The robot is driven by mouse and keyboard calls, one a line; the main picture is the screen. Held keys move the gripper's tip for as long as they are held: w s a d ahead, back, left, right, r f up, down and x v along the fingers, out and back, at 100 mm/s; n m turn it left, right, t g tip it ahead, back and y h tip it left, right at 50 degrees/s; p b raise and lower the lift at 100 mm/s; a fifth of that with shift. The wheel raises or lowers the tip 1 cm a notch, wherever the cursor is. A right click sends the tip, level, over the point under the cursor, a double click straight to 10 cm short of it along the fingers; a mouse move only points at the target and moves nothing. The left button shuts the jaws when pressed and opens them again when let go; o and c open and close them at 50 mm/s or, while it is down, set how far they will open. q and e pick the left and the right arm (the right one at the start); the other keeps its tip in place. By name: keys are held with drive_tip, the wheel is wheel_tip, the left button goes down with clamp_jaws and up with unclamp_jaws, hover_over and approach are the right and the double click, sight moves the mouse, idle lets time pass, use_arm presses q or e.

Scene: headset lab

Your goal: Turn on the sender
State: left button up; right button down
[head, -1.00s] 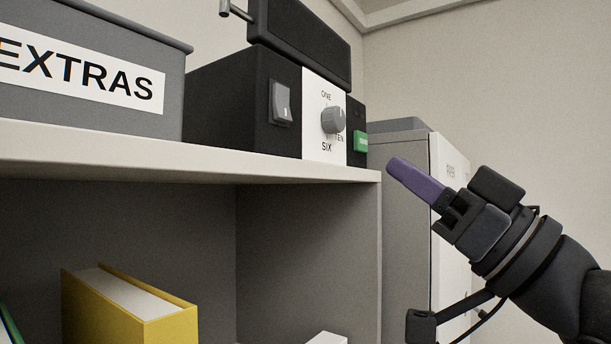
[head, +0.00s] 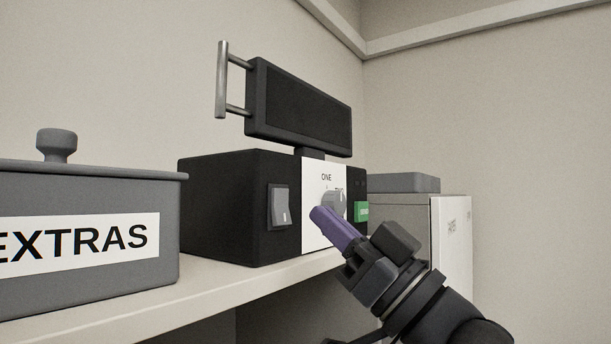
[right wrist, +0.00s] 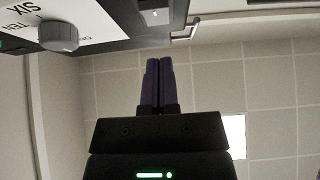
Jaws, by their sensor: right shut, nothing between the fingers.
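The sender appears to be the black box (head: 225,205) on the shelf, with a tilted black panel and a metal handle above it. Its front has a grey rocker switch (head: 280,207), a white plate with a grey knob (head: 336,201), and a green label (head: 361,211). In the right wrist view the knob (right wrist: 58,36) shows at upper left and the rocker switch (right wrist: 155,17) at the top. My right gripper (head: 322,216) is shut and empty, its purple fingers in front of the white plate, overlapping the knob's lower edge; I cannot tell whether they touch. My left gripper is not in view.
A grey lidded box marked EXTRAS (head: 90,235) stands left on the shelf (head: 190,300). A grey and white cabinet (head: 450,235) stands at right, behind my right arm. Walls close the corner behind.

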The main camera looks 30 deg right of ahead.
sight(284, 209)
drive_tip(key=w, duration=0.1)
drive_tip(key=w+a, duration=0.1)
drive_tip(key=w+p, duration=0.1)
drive_tip(key=shift+w+a+f, duration=0.1)
drive_tip(key=shift+a+f, duration=0.05)
drive_tip(key=shift+f, duration=0.25)
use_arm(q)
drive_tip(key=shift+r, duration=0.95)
